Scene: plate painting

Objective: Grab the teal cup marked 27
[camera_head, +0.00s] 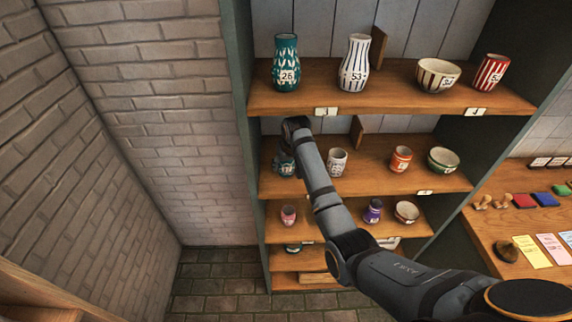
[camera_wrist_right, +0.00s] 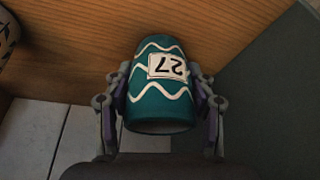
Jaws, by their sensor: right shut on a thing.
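The teal cup marked 27 (camera_wrist_right: 160,100) has white wavy lines and a white label, which appears upside down in the right wrist view. My right gripper (camera_wrist_right: 161,84) has its fingers on both sides of the cup and is shut on it. In the head view, the cup (camera_head: 284,168) is on the second shelf at its left end, partly hidden by my right gripper (camera_head: 286,157). I cannot tell whether it touches the shelf board. My left gripper is not in view.
A white patterned cup (camera_head: 337,162) stands to the right on the same shelf board (camera_head: 375,182), with an orange cup (camera_head: 401,159) and a green bowl (camera_head: 442,160) farther right. A teal vase marked 26 (camera_head: 286,63) stands on the shelf above. The shelf's dark side panel (camera_head: 240,60) is close on the left.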

